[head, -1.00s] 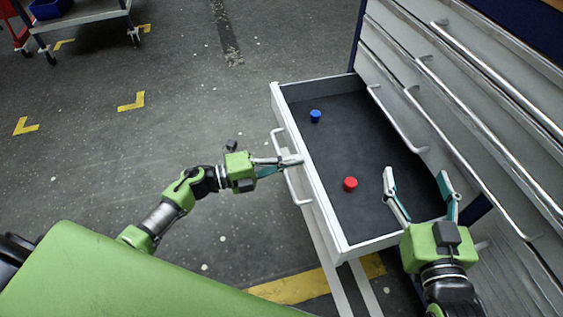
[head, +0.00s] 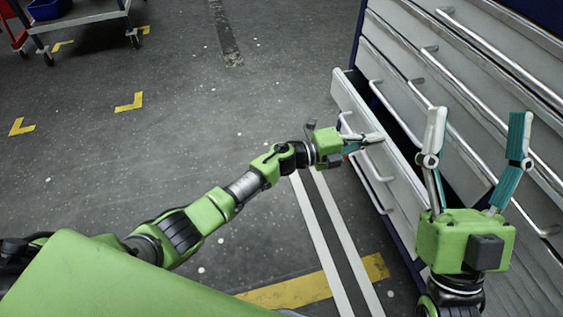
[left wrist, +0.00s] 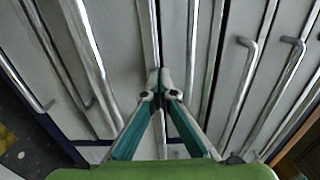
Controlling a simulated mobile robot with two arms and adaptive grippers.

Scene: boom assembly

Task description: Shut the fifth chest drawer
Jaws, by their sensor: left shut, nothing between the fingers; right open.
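The pulled-out drawer (head: 358,100) of the grey chest (head: 400,62) stands slightly open, with a narrow dark gap behind its front panel. My left gripper (head: 378,138) is shut and empty, its fingertips at the outer face of that drawer near its handle. In the left wrist view the closed fingertips (left wrist: 158,76) point at a drawer front; whether they touch it is hard to tell. My right gripper (head: 478,115) is open and empty, in front of the chest to the right of the drawer. The inside of the drawer and its contents are hidden.
Other drawers with long bar handles (head: 490,68) look flush in the chest. Grey floor (head: 180,110) with yellow marks lies free to the left. A trolley with a blue bin (head: 48,9) stands far at the upper left.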

